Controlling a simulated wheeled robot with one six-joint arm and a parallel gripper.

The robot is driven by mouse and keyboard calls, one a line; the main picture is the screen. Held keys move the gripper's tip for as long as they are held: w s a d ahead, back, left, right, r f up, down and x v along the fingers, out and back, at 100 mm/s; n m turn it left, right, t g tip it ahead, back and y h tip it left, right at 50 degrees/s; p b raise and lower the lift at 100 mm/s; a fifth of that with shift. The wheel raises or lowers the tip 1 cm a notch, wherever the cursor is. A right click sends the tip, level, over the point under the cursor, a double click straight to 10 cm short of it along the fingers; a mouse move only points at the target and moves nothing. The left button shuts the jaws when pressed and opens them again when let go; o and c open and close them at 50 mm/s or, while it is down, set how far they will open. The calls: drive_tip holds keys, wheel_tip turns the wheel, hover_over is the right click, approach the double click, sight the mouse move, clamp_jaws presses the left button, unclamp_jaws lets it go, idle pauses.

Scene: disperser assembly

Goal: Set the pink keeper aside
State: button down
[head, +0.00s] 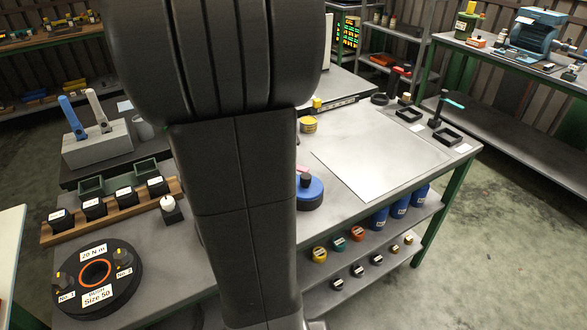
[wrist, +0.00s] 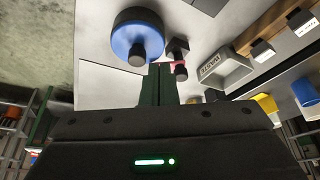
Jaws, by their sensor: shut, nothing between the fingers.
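The pink keeper (wrist: 179,63) shows in the wrist view as a small pink piece at a dark knobbed part (wrist: 180,48), just right of my fingertips. A bit of pink (head: 302,169) also shows in the head view, mostly hidden by my arm, beside the blue-topped disc (head: 313,190). The blue disc (wrist: 138,36), with a dark knob, is up and left of my fingers in the wrist view. My gripper (wrist: 159,68) is shut and empty, its fingers apart from the keeper in the picture. In the head view my arm hides the gripper.
A pale flat sheet (head: 382,152) lies clear on the right of the bench. Small black trays (head: 447,137) stand at its far right edge. A labelled grey tray (wrist: 226,68) is right of the keeper. A large black round part (head: 97,303) sits at front left.

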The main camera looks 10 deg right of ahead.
drive_tip(key=shift+f, duration=0.1)
drive_tip(key=x, duration=1)
drive_tip(key=shift+d, duration=0.1)
drive_tip(key=shift+w+d+p, duration=0.45)
drive_tip(key=shift+w+d, duration=0.2)
drive_tip(key=shift+w, duration=0.3)
drive_tip(key=shift+w+d, duration=0.45)
drive_tip(key=shift+w, duration=0.15)
